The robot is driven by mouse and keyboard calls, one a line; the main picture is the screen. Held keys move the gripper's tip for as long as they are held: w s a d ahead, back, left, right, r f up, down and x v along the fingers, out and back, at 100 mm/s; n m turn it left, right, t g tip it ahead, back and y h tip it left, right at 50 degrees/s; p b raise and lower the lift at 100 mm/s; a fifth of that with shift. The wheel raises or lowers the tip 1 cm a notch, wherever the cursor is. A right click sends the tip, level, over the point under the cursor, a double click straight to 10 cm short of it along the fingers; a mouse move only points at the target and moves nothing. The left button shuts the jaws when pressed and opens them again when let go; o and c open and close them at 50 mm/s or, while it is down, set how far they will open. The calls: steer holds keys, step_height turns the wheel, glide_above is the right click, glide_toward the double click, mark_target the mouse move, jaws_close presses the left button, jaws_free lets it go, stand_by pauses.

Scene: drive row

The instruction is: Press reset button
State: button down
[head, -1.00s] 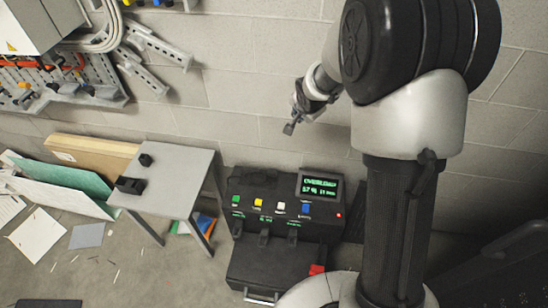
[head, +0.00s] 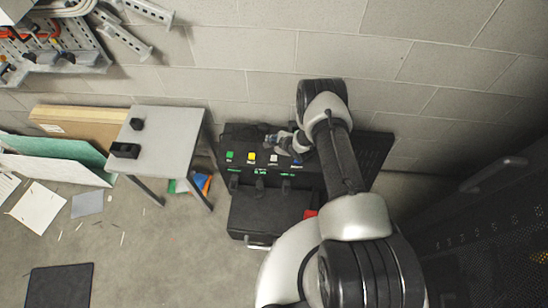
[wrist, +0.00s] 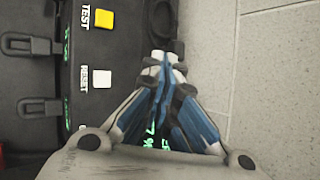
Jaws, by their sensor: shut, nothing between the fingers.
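A black control case stands on the floor with a row of coloured buttons on its panel (head: 240,172). The white button (head: 274,158) also shows in the wrist view (wrist: 101,79), beside lettering that reads RESET. The yellow button (head: 252,156) shows in the wrist view (wrist: 104,18) beside the word TEST. A green button (head: 229,155) is farther left. My gripper (wrist: 165,60) is shut and empty over the panel, to the right of the white button in the wrist view. It appears apart from that button; its exact height is unclear.
A small grey table (head: 172,150) with black blocks stands left of the case. Boards (head: 82,128) lean on the wall behind it. A block wall (head: 240,50) is close behind the case. Papers and scraps lie on the floor at left. A dark perforated cabinet (head: 490,230) is at right.

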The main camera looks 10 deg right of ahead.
steer(key=shift+s+a+f+m, duration=0.3)
steer(key=shift+s+f, duration=0.35)
steer(key=shift+f, duration=0.15)
steer(key=shift+f, duration=0.1)
steer(key=b, duration=0.6)
glide_above(272, 159)
step_height(272, 159, down, 8)
steer(key=shift+d+r, duration=0.1)
steer(key=shift+r, duration=0.1)
steer(key=shift+f+b, duration=0.5)
steer(key=shift+f, duration=0.1)
steer(key=shift+f+b, duration=0.4)
steer(key=shift+b, duration=0.25)
